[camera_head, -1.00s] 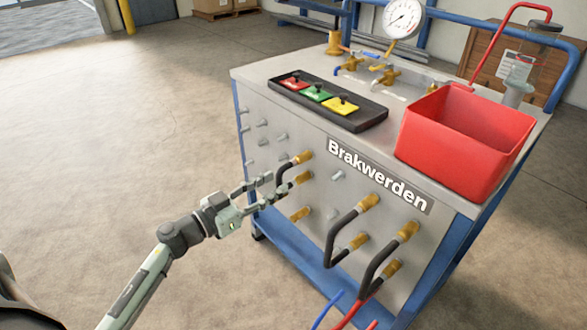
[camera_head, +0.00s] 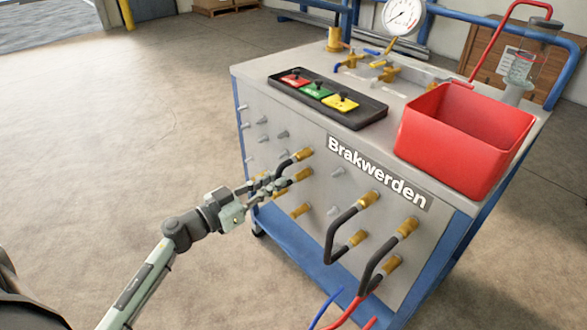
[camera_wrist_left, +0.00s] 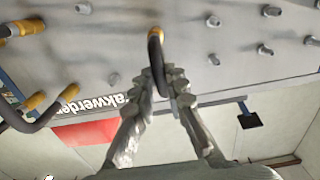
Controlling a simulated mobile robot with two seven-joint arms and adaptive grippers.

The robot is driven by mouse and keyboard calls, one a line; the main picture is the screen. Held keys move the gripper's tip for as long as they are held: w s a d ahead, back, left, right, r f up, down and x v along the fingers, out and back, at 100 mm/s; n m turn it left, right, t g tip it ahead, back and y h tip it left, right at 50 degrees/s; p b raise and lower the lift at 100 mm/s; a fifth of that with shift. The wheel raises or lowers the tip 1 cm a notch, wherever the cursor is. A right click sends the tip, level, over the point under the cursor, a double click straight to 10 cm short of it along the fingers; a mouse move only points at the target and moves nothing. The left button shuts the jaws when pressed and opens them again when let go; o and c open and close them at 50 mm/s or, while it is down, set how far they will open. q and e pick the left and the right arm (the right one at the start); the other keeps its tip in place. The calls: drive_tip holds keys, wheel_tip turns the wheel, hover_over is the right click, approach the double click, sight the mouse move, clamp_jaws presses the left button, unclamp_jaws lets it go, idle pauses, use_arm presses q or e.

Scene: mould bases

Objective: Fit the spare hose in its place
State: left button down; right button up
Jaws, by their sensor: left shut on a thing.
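A short, bent black hose (camera_head: 283,165) with brass end fittings is at the left of the cart's front panel. Its upper brass end (camera_head: 303,154) is at the panel. My left gripper (camera_head: 272,183) is shut on this hose; in the left wrist view, the fingertips (camera_wrist_left: 165,82) close around the dark hose (camera_wrist_left: 156,55). The fingers hide its lower end, and I cannot tell whether that end is seated. Brass fittings (camera_head: 300,210) without a hose show below. Two similar bent hoses (camera_head: 335,235) (camera_head: 371,265) join brass fittings farther right. My right gripper is not in view.
The metal cart (camera_head: 290,128) has several grey studs (camera_head: 263,139) on its front. A red bin (camera_head: 465,140), a black tray (camera_head: 368,112) with coloured blocks, and a gauge (camera_head: 404,16) are on top. Red and blue lines (camera_head: 326,307) hang low. Floor to the left is clear.

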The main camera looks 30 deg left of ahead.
use_arm(q)
drive_tip(key=shift+v, duration=2.5)
drive_tip(key=v, duration=0.6)
